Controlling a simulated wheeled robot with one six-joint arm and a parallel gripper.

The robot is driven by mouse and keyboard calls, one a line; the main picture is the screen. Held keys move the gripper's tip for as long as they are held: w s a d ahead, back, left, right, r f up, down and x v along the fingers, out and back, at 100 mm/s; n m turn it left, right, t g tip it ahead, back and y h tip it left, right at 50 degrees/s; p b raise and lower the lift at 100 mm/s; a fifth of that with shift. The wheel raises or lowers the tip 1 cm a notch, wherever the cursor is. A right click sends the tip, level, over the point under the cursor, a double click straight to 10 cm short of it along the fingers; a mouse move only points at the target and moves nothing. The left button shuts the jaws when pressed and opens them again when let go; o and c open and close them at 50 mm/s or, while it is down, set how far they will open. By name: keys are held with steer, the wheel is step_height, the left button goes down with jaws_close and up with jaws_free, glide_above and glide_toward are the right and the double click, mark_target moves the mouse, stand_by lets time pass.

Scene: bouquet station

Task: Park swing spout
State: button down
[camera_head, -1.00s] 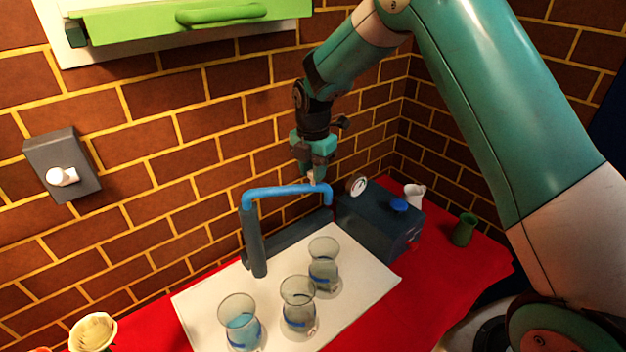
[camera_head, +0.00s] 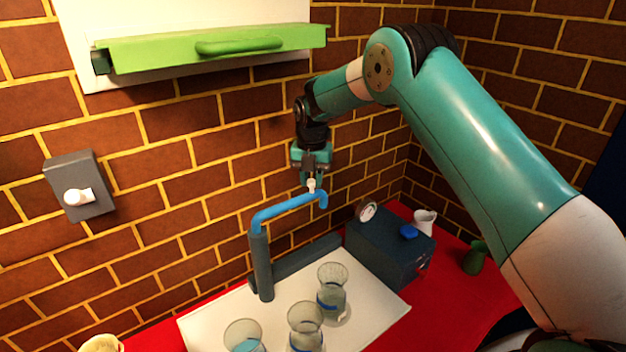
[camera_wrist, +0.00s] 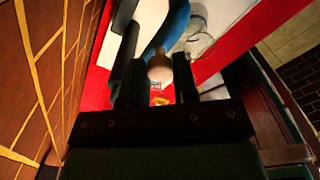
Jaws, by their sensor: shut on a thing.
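The swing spout (camera_head: 290,205) is a blue pipe on a dark upright post (camera_head: 262,265). It points right and back, close to the brick wall, with its tip bent down near the dark box. My gripper (camera_head: 312,186) points down from above at the spout's outer end. It is shut on the small pale knob (camera_head: 311,183) on top of the spout. In the wrist view, the knob (camera_wrist: 159,68) sits between my two dark fingers, with the blue spout (camera_wrist: 168,30) running away behind it. The exact finger contact is partly hidden.
Several glass beakers, one of them here (camera_head: 332,288), stand on the white mat (camera_head: 215,325). The dark box (camera_head: 385,250) with a gauge, a white jug (camera_head: 424,222) and a green vase (camera_head: 475,258) stand right. A green-fronted cabinet (camera_head: 215,45) hangs above.

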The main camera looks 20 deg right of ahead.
steer(key=c, duration=0.9)
jaws_free()
step_height(320, 180, up, 8)
steer(key=b, duration=0.2)
steer(key=shift+f+b, duration=0.25)
steer(key=shift+b, duration=0.1)
steer(key=shift+s, duration=0.1)
